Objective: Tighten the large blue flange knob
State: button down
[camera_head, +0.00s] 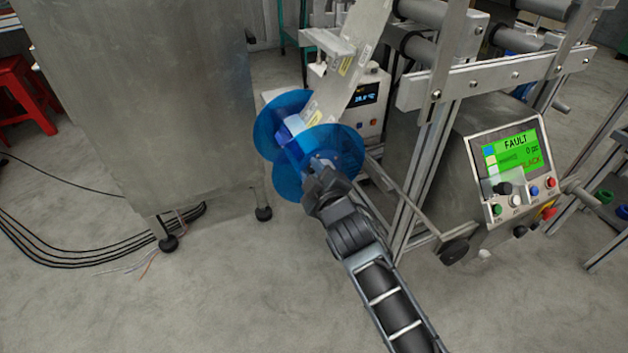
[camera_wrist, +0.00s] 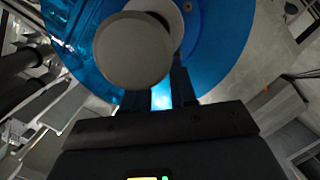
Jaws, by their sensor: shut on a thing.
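The large blue flange (camera_head: 345,145) is a translucent blue disc on the front of the reel; a second blue disc (camera_head: 275,112) stands behind it. My gripper (camera_head: 322,180) reaches the front disc's hub from the lower right and hides most of the knob there. In the wrist view, the blue flange (camera_wrist: 225,45) fills the upper middle. My gripper's two dark fingers (camera_wrist: 160,90) point at the hub, with the bright blue knob part (camera_wrist: 161,100) between them. A grey round shaft end (camera_wrist: 132,48) covers the fingertips' left side. The gripper is shut on the knob.
A pale label strip (camera_head: 350,60) runs upward from the reel. A metal frame and a control box with a green FAULT screen (camera_head: 512,150) stand close on the right. A grey cabinet (camera_head: 150,100) stands left. Cables (camera_head: 90,240) lie on the floor.

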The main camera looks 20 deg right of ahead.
jog(key=m+h+b, duration=0.1)
jog(key=b, duration=0.1)
jog(key=m+t+h+b, duration=0.1)
jog(key=h+b, duration=0.1)
jog(key=m+t+h+b, duration=0.1)
jog(key=b, duration=0.2)
jog(key=shift+a+f+h, duration=0.3)
jog(key=shift+a+f, duration=0.1)
jog(key=shift+w+m+h, duration=0.1)
jog(key=shift+m+h, duration=0.3)
jog(key=shift+h, duration=0.2)
jog(key=shift+a+f+m+h, duration=0.1)
jog(key=shift+f+m+h, duration=0.1)
jog(key=shift+m+h, duration=0.65)
jog(key=c, duration=0.9)
grip_release()
jog(key=shift+r, duration=0.1)
jog(key=shift+r+n+y, duration=0.1)
jog(key=shift+n+y, duration=0.35)
jog(key=shift+n, duration=0.1)
